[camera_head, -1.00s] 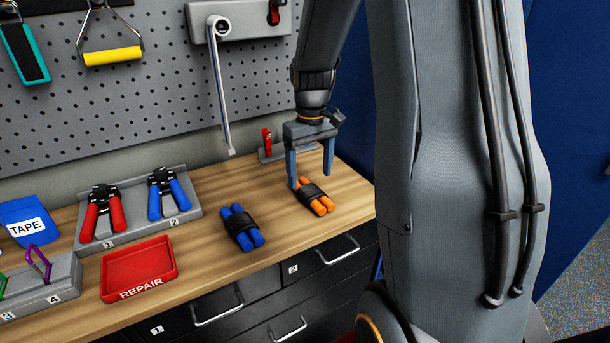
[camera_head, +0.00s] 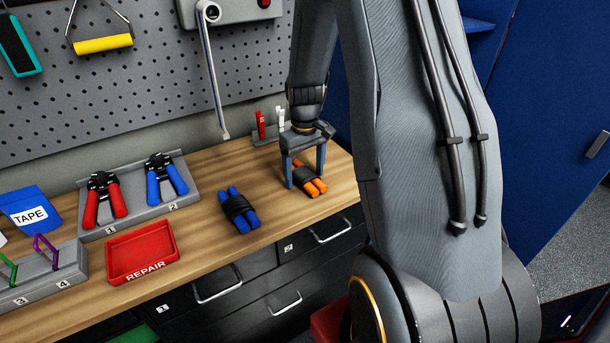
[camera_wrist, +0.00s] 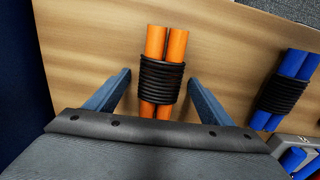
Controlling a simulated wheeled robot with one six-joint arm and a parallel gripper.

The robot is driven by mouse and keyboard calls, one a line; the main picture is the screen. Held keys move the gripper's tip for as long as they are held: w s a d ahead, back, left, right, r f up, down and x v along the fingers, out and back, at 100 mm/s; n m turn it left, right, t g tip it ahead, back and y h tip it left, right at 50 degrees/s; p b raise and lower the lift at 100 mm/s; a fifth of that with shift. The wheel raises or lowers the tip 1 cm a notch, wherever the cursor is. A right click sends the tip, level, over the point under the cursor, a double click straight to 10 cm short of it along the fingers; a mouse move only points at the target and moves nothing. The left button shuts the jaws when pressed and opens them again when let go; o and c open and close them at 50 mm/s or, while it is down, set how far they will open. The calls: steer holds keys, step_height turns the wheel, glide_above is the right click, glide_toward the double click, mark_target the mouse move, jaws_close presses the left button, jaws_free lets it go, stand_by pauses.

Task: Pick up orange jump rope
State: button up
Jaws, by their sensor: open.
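The orange jump rope (camera_head: 309,181) lies on the wooden workbench, two orange handles bound by a black coiled cord. In the wrist view the orange jump rope (camera_wrist: 157,82) lies between the two blue-grey fingers, with bench showing on both sides of it. My gripper (camera_head: 305,178) is low over the bench around the rope, fingers pointing down. In the wrist view my gripper (camera_wrist: 155,90) is open and apart from the rope. The near ends of the handles are partly hidden by the gripper body.
A blue jump rope (camera_head: 239,210) lies to the left on the bench (camera_head: 190,245). A red REPAIR tray (camera_head: 143,256) and a holder with red grips (camera_head: 104,200) and blue grips (camera_head: 166,178) stand further left. A small rack (camera_head: 266,137) stands behind my gripper, before the pegboard (camera_head: 150,90).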

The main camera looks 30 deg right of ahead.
steer(key=c, duration=1.3)
